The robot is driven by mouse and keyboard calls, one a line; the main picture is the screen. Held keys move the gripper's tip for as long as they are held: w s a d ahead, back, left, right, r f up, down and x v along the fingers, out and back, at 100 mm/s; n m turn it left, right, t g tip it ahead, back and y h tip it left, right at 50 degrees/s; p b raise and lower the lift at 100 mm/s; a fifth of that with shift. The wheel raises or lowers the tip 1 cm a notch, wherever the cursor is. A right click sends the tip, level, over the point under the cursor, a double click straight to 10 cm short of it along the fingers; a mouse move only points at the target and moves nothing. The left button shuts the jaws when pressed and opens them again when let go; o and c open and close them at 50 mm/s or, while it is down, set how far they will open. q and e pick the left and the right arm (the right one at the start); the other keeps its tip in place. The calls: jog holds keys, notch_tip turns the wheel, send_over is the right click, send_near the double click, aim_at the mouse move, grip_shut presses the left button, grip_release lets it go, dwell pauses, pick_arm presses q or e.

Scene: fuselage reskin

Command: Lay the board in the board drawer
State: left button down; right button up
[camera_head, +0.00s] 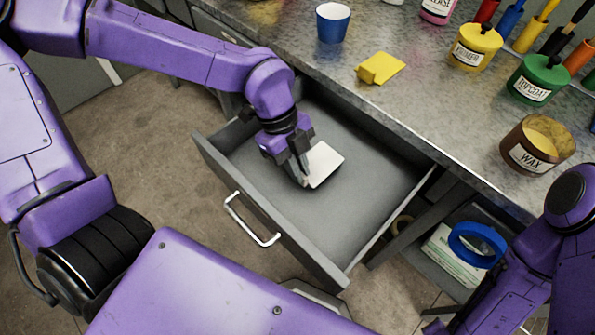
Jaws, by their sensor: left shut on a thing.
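The board (325,163) is a small, pale, flat piece inside the open drawer's outline. The board drawer (376,197) is grey, pulled out from under the workbench, with a white handle (251,220) on its front. My left gripper (304,180) reaches down into the drawer and is shut on the board at its left edge. The fingers hide part of that edge. I cannot tell whether the board touches the drawer floor. My right arm shows at the lower right, but its gripper is out of view.
The metal workbench (440,120) holds a blue cup (332,22), a yellow scraper-like piece (381,68), and primer (474,46), topcoat (538,79) and wax (537,145) pots. A lower open drawer holds blue tape (476,244). The drawer's right part is bare.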

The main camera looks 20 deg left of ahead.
pick_arm(q)
notch_tip(320, 180, down, 3)
jog(key=c, duration=1.2)
grip_release()
jog(key=p+v, duration=0.1)
jog(key=v, duration=1.1)
jog(key=shift+d+r, duration=0.1)
